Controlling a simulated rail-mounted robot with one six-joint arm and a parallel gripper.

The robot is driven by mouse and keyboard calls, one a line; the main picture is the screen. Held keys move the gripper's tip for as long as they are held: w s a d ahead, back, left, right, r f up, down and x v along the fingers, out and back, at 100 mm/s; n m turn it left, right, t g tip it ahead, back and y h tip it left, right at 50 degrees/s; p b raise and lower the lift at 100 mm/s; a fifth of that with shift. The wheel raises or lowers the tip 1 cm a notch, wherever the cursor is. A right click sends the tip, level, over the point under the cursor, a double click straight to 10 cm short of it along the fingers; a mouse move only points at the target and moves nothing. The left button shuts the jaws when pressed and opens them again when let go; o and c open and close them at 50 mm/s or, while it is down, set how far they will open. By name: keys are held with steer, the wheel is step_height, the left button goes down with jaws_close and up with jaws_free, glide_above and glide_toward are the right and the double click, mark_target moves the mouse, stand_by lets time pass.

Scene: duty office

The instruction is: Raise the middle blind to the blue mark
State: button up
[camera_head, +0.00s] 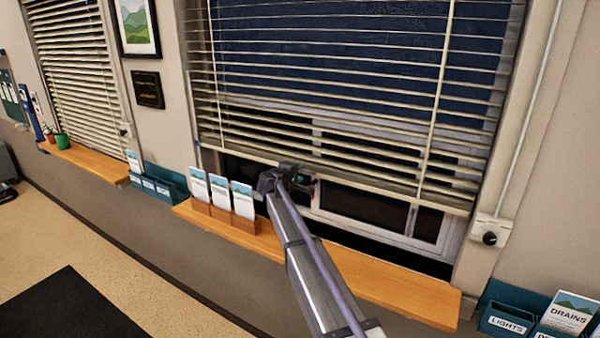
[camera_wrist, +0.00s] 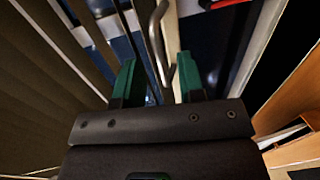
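The middle blind (camera_head: 330,75) hangs part-way down a dark window, its lower edge slanting down to the right in the head view. My gripper (camera_head: 305,181) is at the blind's lower edge, left of its middle. In the wrist view my gripper (camera_wrist: 157,85) has two green fingers standing apart. A curved grey handle (camera_wrist: 157,35) shows between and beyond them; I cannot tell whether they touch it. Blind slats (camera_wrist: 40,80) fill the wrist view's left side.
A wooden sill (camera_head: 400,290) runs below the blind, with several leaflet holders (camera_head: 222,195) on it left of my arm. A wall box with a black knob (camera_head: 490,238) is right of the window. Another blind (camera_head: 75,70) hangs at the far left.

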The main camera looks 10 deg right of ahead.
steer(key=p+v, duration=0.1)
steer(key=v, duration=0.8)
steer(key=s+d+f+m+g+y+b, duration=0.2)
steer(key=s+f, duration=0.7)
steer(key=s, duration=0.6)
steer(key=s+d+f+m+g+y+b, duration=0.2)
steer(key=s+f+m+g+y+b, duration=0.2)
steer(key=s+f, duration=0.5)
steer(key=s+d+f+m+g+y+b, duration=0.3)
steer(key=s+f+g+b, duration=0.3)
steer(key=s, duration=1.4)
step_height(320, 180, down, 4)
steer(key=shift+s+r+m+y+b, duration=0.15)
steer(key=shift+s+m+y+b, duration=0.3)
steer(key=shift+b, duration=0.4)
steer(key=shift+w, duration=0.1)
